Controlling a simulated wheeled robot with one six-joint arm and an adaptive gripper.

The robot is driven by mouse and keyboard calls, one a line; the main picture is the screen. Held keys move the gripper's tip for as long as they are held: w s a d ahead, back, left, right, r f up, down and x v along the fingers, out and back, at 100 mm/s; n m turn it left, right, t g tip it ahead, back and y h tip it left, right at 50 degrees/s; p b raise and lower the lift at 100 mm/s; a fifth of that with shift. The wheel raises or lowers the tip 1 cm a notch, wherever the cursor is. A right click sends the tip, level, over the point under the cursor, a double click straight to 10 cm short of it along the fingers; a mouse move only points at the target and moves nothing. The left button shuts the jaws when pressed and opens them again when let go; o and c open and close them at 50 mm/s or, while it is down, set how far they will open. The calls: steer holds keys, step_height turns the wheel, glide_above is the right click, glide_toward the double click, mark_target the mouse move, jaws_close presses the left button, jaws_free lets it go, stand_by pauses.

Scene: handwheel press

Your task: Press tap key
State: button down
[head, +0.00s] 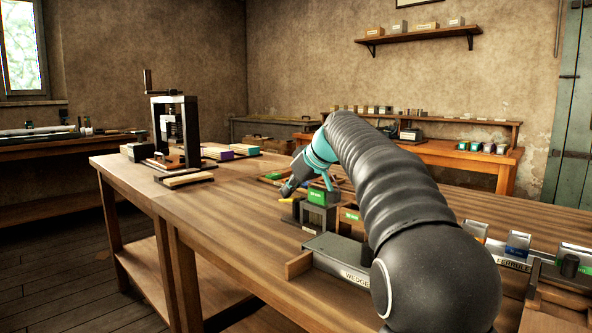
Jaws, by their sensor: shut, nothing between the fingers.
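My arm reaches in from the lower right and bends down over the bench (225,222). My gripper (287,190) is grey with teal parts; it points down and left and is shut and empty. Beside it, just right of the fingertips, is a dark block with a green labelled top (321,198). A wooden block with a green label (351,216) stands to its right, partly behind my arm. The labels are too small to read, and I cannot tell which thing is the tap key. I cannot tell whether my fingertips touch anything.
A dark handwheel press (176,128) stands at the bench's far left, with coloured blocks (230,151) beside it. A grey tray marked "WEDGE" (335,254) lies at the near edge. More labelled bins (517,245) stand at right. The bench's left middle is clear.

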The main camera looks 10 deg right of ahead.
mark_target(300, 198)
steer(key=r, duration=0.3)
steer(key=r+p, duration=0.1)
steer(key=shift+w+a+r, duration=0.2)
steer(key=shift+w+r, duration=0.05)
steer(key=shift+w, duration=0.15)
steer(key=s+d+r, duration=0.2)
steer(key=s+r, duration=0.2)
steer(key=r, duration=0.4)
steer(key=shift+d, duration=0.25)
